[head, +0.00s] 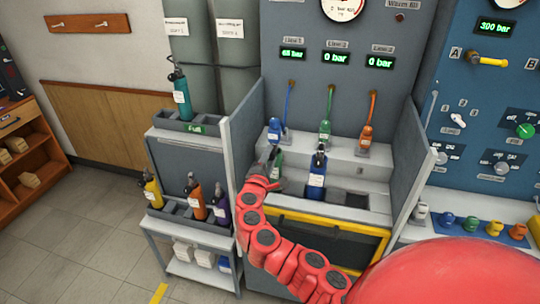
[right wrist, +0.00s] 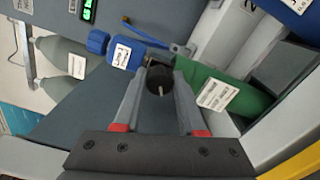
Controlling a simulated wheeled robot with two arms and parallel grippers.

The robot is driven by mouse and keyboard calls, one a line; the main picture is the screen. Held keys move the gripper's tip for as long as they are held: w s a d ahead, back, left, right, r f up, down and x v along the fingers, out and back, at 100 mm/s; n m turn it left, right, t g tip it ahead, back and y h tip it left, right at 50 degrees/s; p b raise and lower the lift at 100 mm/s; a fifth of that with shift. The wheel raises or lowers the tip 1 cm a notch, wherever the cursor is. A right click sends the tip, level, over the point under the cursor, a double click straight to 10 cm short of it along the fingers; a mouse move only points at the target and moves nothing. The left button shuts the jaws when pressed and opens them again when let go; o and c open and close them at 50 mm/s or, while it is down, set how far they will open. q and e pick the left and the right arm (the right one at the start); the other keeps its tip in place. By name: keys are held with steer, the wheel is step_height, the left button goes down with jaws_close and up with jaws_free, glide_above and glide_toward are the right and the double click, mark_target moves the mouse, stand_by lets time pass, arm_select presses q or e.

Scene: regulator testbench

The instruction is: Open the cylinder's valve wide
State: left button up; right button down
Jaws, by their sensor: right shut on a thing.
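The green cylinder (head: 277,167) with a white label stands in the left part of the test bench, partly hidden by my right arm in the head view. In the right wrist view the green cylinder (right wrist: 215,88) lies across the picture, with a round black valve knob (right wrist: 158,80) at its top end. My right gripper (right wrist: 160,72) is shut on this black knob, one finger on each side of it. In the head view my right gripper (head: 270,160) is small, at the cylinder's top. My left gripper is not in view.
A dark-blue cylinder (head: 316,178) stands to the right on the bench. Blue (head: 275,130), green (head: 325,130) and orange (head: 367,133) hose-end pieces hang behind. Grey side walls (head: 243,125) flank the bench. A rack (head: 180,217) holds several cylinders at the left.

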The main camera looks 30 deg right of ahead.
stand_by(0.4)
steer(key=shift+c, duration=2.4)
jaws_free()
steer(key=shift+s+a, duration=0.1)
steer(key=v, duration=1.7)
steer(key=shift+a+f, duration=0.1)
steer(key=shift+a, duration=0.05)
